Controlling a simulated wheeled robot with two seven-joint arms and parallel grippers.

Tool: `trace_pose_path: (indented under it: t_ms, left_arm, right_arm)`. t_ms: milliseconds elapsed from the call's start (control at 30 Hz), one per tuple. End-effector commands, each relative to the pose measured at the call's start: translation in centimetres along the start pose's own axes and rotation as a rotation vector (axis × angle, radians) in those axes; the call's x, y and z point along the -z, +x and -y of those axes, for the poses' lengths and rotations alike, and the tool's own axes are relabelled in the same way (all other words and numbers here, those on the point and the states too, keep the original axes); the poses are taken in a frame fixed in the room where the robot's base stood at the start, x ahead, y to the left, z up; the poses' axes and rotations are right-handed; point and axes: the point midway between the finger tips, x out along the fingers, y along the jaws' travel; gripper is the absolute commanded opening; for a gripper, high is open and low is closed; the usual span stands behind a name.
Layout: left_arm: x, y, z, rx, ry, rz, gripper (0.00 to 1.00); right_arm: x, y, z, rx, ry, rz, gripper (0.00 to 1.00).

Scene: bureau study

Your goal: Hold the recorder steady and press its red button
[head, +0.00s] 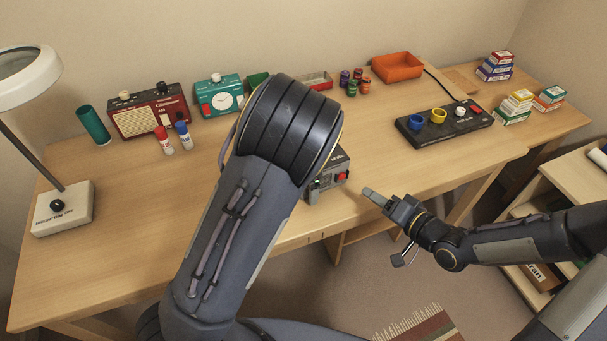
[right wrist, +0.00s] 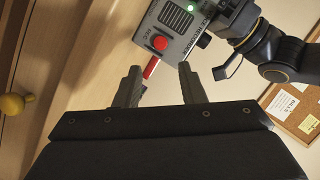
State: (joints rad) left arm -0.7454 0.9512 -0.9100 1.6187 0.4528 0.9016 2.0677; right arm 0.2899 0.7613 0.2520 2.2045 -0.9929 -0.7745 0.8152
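The grey recorder (head: 328,172) is at the table's front edge, partly hidden behind my left arm. Its red button (head: 341,177) faces front. In the right wrist view the recorder (right wrist: 181,28) shows its red button (right wrist: 160,43), dark speaker grille and lit green lamp. My left gripper (right wrist: 236,20) is against the recorder's right end there; its fingertips are not clear, and my forearm hides it in the head view. My right gripper (head: 372,195) is to the recorder's right and apart from it. Its two fingers (right wrist: 159,72) show an empty-looking gap below the button.
A black panel (head: 445,126) with yellow and blue rings lies right of the recorder. An orange tray (head: 398,66) is at the back. The table's front left is clear.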

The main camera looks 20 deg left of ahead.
Motion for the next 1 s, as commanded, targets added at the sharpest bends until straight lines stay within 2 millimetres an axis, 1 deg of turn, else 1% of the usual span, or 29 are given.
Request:
trace_pose_path:
  t_ms: [167,267,633,667,933,1000]
  left_arm:
    - [0.0,0.0,0.01,0.0,0.0,0.0,0.94]
    - [0.0,-0.01,0.0,0.0,0.0,0.0,0.82]
    - [-0.01,-0.03,0.01,0.0,0.0,0.0,0.34]
    - [-0.02,-0.03,0.01,0.0,0.001,0.0,0.33]
    - [-0.02,-0.04,0.01,0.0,0.001,0.0,0.33]
    - [-0.02,-0.04,0.02,0.0,0.001,0.0,0.32]
  right_arm:
    - [0.0,0.0,0.0,0.0,0.0,0.0,0.36]
    - [0.0,0.0,0.0,0.0,0.0,0.0,0.36]
    - [0.0,0.0,0.0,0.0,0.0,0.0,0.36]
    - [0.0,0.0,0.0,0.0,0.0,0.0,0.35]
    - [0.0,0.0,0.0,0.0,0.0,0.0,0.0]
    - [0.0,0.0,0.0,0.0,0.0,0.0,0.0]
